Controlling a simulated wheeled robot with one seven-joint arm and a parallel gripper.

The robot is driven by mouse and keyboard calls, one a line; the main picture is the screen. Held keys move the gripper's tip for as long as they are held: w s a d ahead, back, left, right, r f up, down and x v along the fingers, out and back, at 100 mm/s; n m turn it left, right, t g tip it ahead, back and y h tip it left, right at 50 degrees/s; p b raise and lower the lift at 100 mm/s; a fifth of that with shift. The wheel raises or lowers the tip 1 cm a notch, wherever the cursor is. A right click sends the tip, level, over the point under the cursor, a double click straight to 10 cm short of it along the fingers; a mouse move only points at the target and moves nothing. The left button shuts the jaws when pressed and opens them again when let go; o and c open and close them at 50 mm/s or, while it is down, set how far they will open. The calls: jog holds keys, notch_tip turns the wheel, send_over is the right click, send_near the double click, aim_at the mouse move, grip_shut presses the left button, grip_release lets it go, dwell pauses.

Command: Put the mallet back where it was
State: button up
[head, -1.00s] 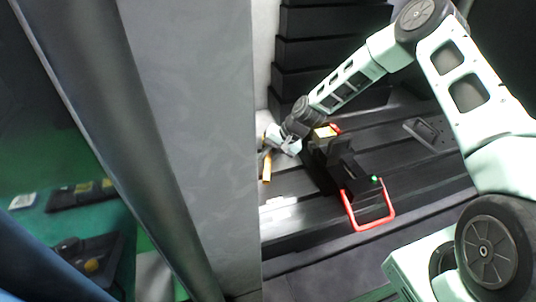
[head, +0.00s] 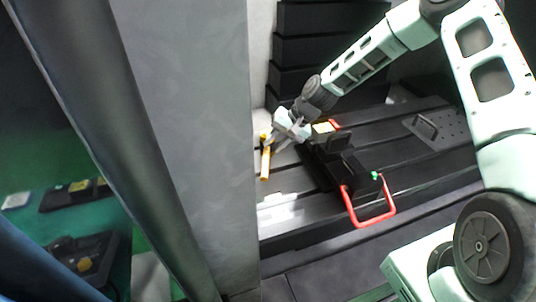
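A slim yellow-orange piece (head: 265,164), which looks like the mallet's handle, is at the left end of the dark slotted table (head: 290,185), beside the grey pillar. A smaller yellow bit shows above it near the fingers. No mallet head can be made out. My gripper (head: 273,141) is right at the upper end of the yellow piece, reaching in from the upper right. Its fingers are small and overlap the piece in this view. I cannot tell whether they touch it, hold it or stand open.
A black fixture with a red loop handle (head: 371,222) stands on the table right of my gripper. A dark plate with a handle (head: 436,131) lies at the right. The grey pillar (head: 195,150) closes the left side. Black stepped bellows (head: 328,50) rise behind.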

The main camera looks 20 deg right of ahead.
jog(key=b+v, duration=0.2)
jog(key=v, duration=0.4)
jog(key=s+a+r+n+g+h, duration=0.1)
jog(key=s+a+r+n, duration=0.2)
jog(key=s+a, duration=0.35)
jog(key=s+a+r+n+g+h, duration=0.2)
jog(key=s+a+r+n, duration=0.1)
jog(key=s+a, duration=0.4)
jog(key=s+r+n+h, duration=0.1)
jog(key=s+r+n, duration=0.2)
jog(key=s, duration=0.8)
jog(key=s+r+n+h, duration=0.1)
jog(key=s+r+n, duration=0.2)
jog(key=s, duration=0.8)
jog(key=shift+s+d+t+h, duration=0.15)
jog(key=shift+s+t+h, duration=0.15)
jog(key=shift+s+h, duration=0.1)
jog(key=shift+f, duration=0.1)
notch_tip(320, 180, down, 4)
jog(key=b, duration=0.3)
jog(key=shift+r, duration=0.2)
